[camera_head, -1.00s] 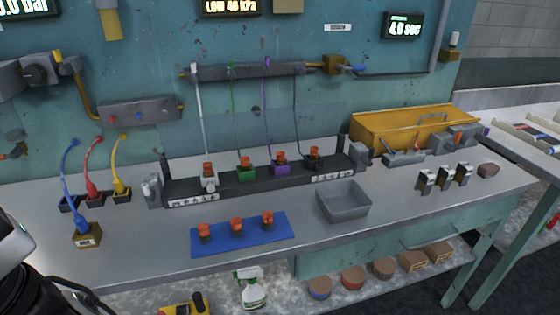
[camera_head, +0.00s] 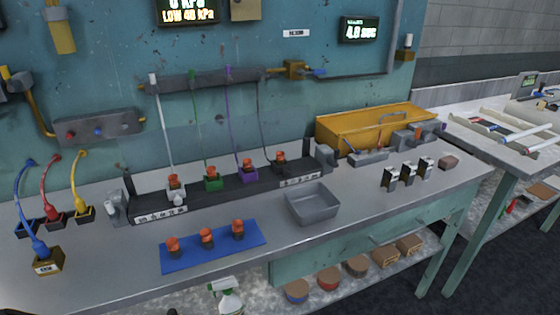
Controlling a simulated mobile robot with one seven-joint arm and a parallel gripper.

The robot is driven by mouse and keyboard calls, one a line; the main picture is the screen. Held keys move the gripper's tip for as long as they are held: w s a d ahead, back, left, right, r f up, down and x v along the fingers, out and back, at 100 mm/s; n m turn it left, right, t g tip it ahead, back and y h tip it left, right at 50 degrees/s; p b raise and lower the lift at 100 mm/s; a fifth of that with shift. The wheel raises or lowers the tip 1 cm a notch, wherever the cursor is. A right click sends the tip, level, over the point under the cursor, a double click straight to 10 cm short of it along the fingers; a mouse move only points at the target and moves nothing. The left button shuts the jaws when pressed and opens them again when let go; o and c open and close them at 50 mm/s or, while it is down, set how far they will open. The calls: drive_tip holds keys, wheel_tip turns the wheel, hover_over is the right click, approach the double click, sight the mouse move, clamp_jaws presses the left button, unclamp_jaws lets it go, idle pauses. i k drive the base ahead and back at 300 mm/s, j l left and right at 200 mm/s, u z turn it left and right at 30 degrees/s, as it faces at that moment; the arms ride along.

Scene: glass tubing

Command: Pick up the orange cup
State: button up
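Several small orange-topped pieces are in view, and I cannot tell which one is the orange cup. Three stand upright in a row on a blue mat (camera_head: 190,263) at the front of the bench: a left one (camera_head: 173,245), a middle one (camera_head: 206,236) and a right one (camera_head: 238,228). More orange tops sit in a black rack behind, above a white holder (camera_head: 176,193), a green holder (camera_head: 213,184), a purple holder (camera_head: 247,173) and a dark holder (camera_head: 280,165). My gripper is not in view.
An empty grey tray (camera_head: 313,204) stands right of the mat. Left are colored hoses and a brown block (camera_head: 47,261). A yellow box (camera_head: 376,131) and several small dark holders (camera_head: 408,173) are at right. The bench front between mat and brown block is clear.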

sight(280, 159)
drive_tip(key=i+l+z, duration=0.15)
drive_tip(key=i+l, duration=0.15)
drive_tip(key=l, duration=0.25)
drive_tip(key=i+l+z, duration=0.1)
drive_tip(key=i+l, duration=0.25)
drive_tip(key=l, duration=0.15)
drive_tip(key=i, duration=0.9)
